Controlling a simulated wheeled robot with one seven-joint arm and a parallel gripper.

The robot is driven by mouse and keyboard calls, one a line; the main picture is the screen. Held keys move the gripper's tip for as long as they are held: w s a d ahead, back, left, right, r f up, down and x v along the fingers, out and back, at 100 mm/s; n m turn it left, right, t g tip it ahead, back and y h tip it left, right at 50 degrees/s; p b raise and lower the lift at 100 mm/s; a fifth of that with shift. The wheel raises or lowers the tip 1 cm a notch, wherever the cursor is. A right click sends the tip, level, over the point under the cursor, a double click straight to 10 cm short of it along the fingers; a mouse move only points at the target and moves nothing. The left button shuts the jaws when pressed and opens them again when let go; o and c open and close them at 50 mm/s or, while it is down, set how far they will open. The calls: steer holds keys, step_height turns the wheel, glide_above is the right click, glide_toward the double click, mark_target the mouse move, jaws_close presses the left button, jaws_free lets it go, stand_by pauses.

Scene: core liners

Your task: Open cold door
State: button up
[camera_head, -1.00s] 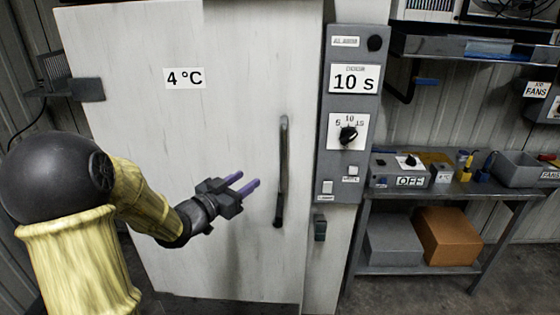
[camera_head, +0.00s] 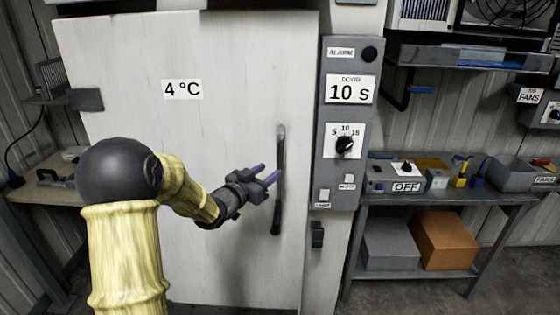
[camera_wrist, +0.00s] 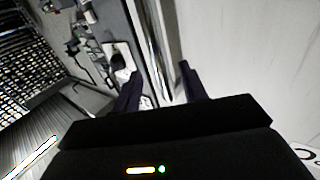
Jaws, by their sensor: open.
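The cold door (camera_head: 150,150) is a large pale panel with a "4 °C" label, and it looks shut. Its long dark vertical handle (camera_head: 280,200) is near its right edge. My gripper (camera_head: 268,172) is open, its two purple fingers pointing right, with the tips at the handle's mid-height. The tips overlap or nearly meet the handle in the head view; I cannot tell if they touch it. In the wrist view the open fingers (camera_wrist: 160,80) show with a pale and dark upright strip between them, and the white door surface (camera_wrist: 250,50) is on the right.
A grey control panel (camera_head: 328,170) with a "DOOR 10 s" display and a dial stands just right of the door. A metal bench (camera_head: 450,197) with small boxes is further right, with a shelf above. A small table (camera_head: 45,190) stands at the left.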

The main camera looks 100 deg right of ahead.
mark_target(277, 165)
steer(key=p+x, duration=0.1)
steer(key=x, duration=0.6)
steer(key=shift+w, duration=0.15)
jaws_close()
